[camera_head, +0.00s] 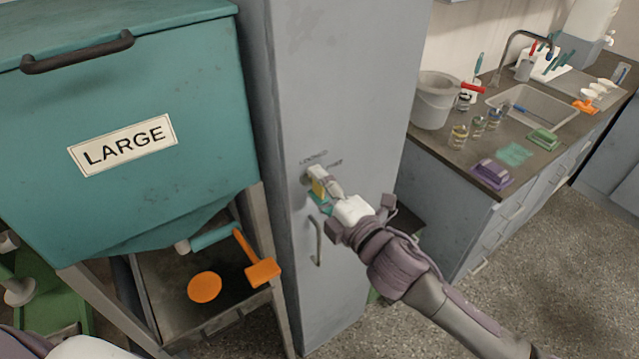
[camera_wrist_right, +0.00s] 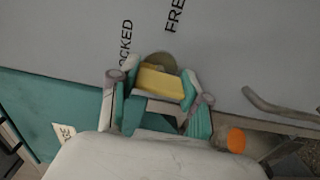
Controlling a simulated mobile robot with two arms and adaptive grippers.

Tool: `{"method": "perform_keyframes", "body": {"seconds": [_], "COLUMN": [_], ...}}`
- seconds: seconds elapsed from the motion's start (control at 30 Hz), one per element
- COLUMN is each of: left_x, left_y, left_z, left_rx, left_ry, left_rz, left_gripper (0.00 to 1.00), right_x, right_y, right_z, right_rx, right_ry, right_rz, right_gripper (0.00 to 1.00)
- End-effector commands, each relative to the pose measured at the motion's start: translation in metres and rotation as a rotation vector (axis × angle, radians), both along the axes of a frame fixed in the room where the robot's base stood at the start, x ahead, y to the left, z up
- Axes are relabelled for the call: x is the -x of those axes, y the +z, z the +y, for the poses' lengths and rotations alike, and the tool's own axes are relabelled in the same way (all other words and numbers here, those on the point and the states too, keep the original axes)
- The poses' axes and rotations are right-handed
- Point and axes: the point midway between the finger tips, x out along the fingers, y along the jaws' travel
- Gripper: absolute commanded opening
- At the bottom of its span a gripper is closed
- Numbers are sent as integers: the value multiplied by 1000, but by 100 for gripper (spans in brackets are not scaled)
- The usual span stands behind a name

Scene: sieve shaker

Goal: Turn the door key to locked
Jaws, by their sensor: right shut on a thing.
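The grey door (camera_head: 318,90) fills the middle of the head view. Its key has a yellow grip (camera_head: 318,187), which also shows in the right wrist view (camera_wrist_right: 160,82) in front of a round brownish lock plate (camera_wrist_right: 161,61). Two labels stand on the door above the lock: one ends in "OCKED" (camera_wrist_right: 125,43), the other begins "FRE" (camera_wrist_right: 174,15). My right gripper (camera_head: 323,184) is shut on the key, with a finger on each side of the yellow grip (camera_wrist_right: 161,90). Which label the key points at, I cannot tell.
A metal door handle (camera_head: 318,242) is just below the key. A counter with a grey bucket (camera_head: 434,100) and a sink is at right. Open floor lies at lower right.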

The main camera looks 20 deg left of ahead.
Motion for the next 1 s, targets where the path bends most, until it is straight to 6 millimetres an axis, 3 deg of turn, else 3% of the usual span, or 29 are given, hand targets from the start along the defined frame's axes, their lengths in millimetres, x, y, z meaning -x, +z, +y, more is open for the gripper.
{"method": "perform_keyframes", "body": {"seconds": [0.67, 0.7, 0.83, 1.0], "left_x": [0, 0, 0, 0], "left_y": [2, 2, 2, 2], "left_z": [0, 0, 0, 0], "left_rx": [0, 0, 0, 0], "left_ry": [0, 0, 0, 0], "left_rz": [0, 0, 0, 0], "left_gripper": [100, 100, 100, 100], "right_x": [0, 0, 0, 0], "right_y": [-1, -1, -1, -1], "right_z": [0, 0, 0, 0], "right_rx": [37, 37, 36, 35], "right_ry": [0, 0, 0, 0], "right_rz": [-44, -44, -43, -43], "right_gripper": [13, 54, 73, 73]}}
